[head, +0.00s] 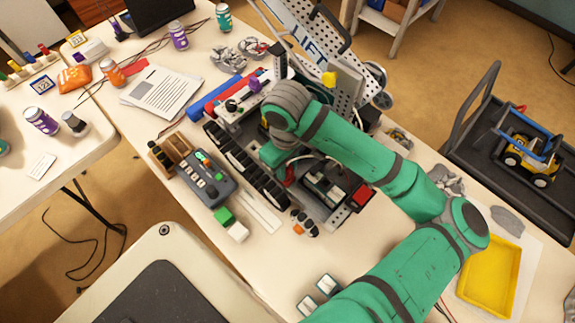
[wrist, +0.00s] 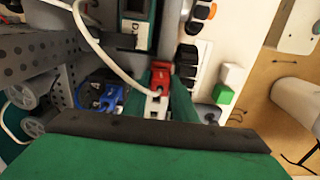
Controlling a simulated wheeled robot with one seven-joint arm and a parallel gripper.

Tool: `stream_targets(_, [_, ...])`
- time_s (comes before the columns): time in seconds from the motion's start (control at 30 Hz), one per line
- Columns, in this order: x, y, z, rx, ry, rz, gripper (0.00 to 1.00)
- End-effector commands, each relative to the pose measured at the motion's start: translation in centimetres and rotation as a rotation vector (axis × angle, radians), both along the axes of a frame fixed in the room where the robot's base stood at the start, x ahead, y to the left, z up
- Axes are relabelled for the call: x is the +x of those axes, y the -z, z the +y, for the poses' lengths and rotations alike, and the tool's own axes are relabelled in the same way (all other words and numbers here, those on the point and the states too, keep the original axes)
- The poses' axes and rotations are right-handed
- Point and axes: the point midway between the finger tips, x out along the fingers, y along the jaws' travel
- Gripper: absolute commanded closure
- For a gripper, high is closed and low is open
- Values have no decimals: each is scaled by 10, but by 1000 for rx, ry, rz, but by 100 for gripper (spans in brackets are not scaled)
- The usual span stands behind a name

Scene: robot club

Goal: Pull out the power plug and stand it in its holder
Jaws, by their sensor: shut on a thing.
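My gripper (wrist: 160,98) is low inside the robot chassis on the table, its two green fingers on either side of a red and white plug (wrist: 160,79). It is shut on this plug, and a white cable runs from it. I cannot tell whether the plug is still seated. A blue connector (wrist: 106,97) sits beside it, to the left in the wrist view. In the head view my gripper (head: 276,156) hides most of the plug. A brown wooden rack (head: 178,144) left of the chassis may be the holder; I cannot tell for sure.
A grey control box with buttons (head: 204,181) stands close left of the chassis wheels (head: 248,172). Green (head: 224,216) and white (head: 238,232) blocks lie in front of it. A perforated metal lift frame (head: 310,38) rises behind. A yellow tray (head: 490,274) lies at right.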

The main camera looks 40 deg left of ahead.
Motion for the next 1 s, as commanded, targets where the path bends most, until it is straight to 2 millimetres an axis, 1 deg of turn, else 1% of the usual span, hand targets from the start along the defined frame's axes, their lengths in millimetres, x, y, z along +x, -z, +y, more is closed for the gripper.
stream_targets(0.63, [-2,2,0,0,-2,1,100])
stream_targets(1.0, [0,7,-1,-1,1,1,100])
